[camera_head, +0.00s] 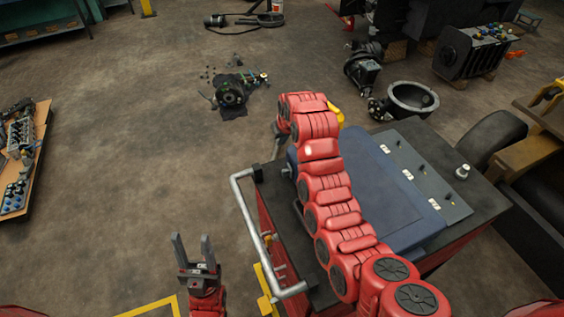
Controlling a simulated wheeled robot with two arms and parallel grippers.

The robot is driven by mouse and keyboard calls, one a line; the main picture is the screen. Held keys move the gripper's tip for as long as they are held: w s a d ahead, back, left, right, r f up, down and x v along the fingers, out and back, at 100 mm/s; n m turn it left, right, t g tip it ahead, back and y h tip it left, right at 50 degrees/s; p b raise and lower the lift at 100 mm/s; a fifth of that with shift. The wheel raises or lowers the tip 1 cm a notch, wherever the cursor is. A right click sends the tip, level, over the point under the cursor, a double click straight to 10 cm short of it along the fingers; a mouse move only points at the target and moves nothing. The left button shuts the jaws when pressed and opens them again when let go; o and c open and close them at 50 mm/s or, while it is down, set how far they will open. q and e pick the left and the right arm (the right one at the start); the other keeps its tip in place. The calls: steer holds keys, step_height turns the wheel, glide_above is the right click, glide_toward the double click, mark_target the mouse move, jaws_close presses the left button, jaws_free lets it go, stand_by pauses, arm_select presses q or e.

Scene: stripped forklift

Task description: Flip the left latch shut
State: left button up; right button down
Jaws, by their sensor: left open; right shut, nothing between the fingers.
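A dark blue case (405,210) lies on top of the red tool cart, partly hidden by my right arm. A small metal piece (287,171) sticks out at the case's left edge and may be the left latch; its position is too small to tell. My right arm reaches across the case, and my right gripper (277,148) points down just beyond that piece, shut and mostly hidden by the arm's end. I cannot tell whether it touches anything. My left gripper (192,250) is open and empty, pointing up, left of the cart and away from the case.
The cart (272,188) has a grey tube handle (244,205) on its left side. A wheeled yellow machine (540,125) stands close on the right.

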steer(key=shift+s+r+g, duration=0.2)
steer(key=shift+s+g, duration=0.15)
steer(key=shift+s, duration=0.15)
steer(key=shift+s+r+g, duration=0.2)
steer(key=shift+s+g, duration=0.15)
steer(key=shift+s, duration=0.15)
